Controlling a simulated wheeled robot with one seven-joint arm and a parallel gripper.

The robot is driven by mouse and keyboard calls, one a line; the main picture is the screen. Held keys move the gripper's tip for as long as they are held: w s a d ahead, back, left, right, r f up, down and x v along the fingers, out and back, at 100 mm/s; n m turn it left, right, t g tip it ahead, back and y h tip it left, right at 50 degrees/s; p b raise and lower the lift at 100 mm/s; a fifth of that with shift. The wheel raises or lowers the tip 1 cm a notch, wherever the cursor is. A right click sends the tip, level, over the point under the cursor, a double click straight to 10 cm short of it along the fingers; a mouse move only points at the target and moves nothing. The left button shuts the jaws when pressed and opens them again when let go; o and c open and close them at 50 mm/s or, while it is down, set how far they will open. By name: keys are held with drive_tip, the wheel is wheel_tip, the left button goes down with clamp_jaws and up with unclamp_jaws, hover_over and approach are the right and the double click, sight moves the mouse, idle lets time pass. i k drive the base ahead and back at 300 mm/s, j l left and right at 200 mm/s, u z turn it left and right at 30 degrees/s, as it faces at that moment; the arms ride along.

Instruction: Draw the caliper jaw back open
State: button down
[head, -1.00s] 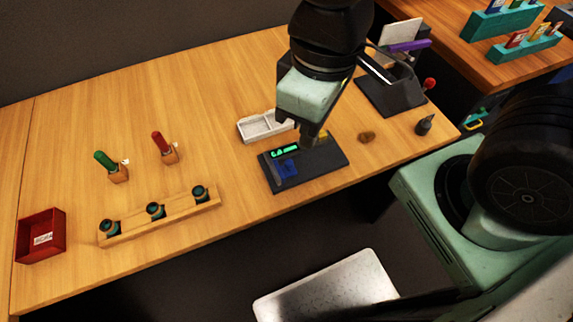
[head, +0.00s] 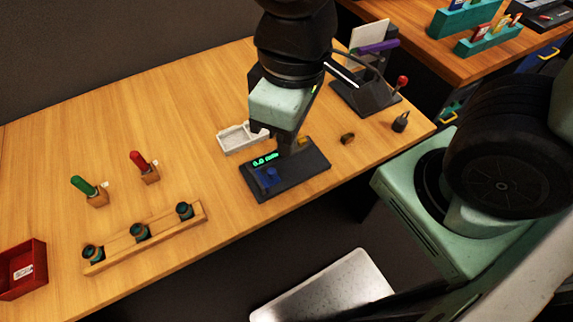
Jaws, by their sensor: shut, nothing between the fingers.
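A dark panel (head: 308,176) lies near the front edge of the wooden table in the head view. It carries a lit green readout (head: 265,159), which seems to read 0.0 mm. A blue part (head: 268,178) sits on the panel below the readout, and a small yellow part (head: 303,141) shows at its far edge. I cannot make out which part is the caliper jaw. My gripper (head: 286,150) is shut and points down over the far middle of the panel, right of the readout. Its fingertips are small and dark here, and I cannot tell whether they touch anything.
A white tray (head: 232,146) lies just behind the panel. A dark stand (head: 372,100) and a small dark cone-shaped object (head: 401,122) are to the right. A wooden rack (head: 163,225), two handled tools and a red bin (head: 38,262) are left. Bare table lies between.

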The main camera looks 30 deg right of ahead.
sight(270, 179)
drive_tip(key=l+u, duration=0.2)
drive_tip(key=u, duration=0.2)
drive_tip(key=l+u, duration=0.15)
drive_tip(key=u, duration=0.2)
drive_tip(key=k+l+u, duration=0.15)
drive_tip(key=u, duration=0.25)
